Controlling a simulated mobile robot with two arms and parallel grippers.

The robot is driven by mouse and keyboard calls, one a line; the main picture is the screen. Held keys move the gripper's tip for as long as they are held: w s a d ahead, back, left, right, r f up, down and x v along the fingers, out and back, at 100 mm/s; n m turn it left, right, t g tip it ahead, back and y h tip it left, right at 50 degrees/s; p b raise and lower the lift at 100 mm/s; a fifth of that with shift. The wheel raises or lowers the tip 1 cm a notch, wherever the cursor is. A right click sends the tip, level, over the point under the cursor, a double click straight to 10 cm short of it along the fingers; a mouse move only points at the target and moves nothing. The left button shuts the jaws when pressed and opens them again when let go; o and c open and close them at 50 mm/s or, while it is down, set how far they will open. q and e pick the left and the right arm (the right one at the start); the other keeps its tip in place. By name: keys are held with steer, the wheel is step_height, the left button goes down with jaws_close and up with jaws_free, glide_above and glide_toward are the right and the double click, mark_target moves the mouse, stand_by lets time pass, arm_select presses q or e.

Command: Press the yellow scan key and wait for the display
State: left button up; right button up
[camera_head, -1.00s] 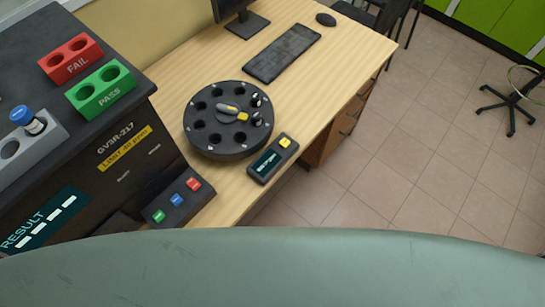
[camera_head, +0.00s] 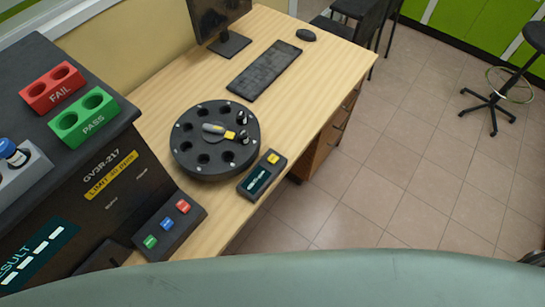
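The scanner (camera_head: 261,174) is a small dark handheld box lying on the wooden desk near its front edge. Its yellow scan key (camera_head: 273,158) is at the far end, and its small display (camera_head: 258,181) with faint light characters is at the near end; I cannot read them. Neither of my grippers is in view. Nothing touches the key.
A round black carousel (camera_head: 190,160) with vials stands beside the scanner. Keyboard (camera_head: 264,70), mouse (camera_head: 306,35) and monitor (camera_head: 219,18) are behind.

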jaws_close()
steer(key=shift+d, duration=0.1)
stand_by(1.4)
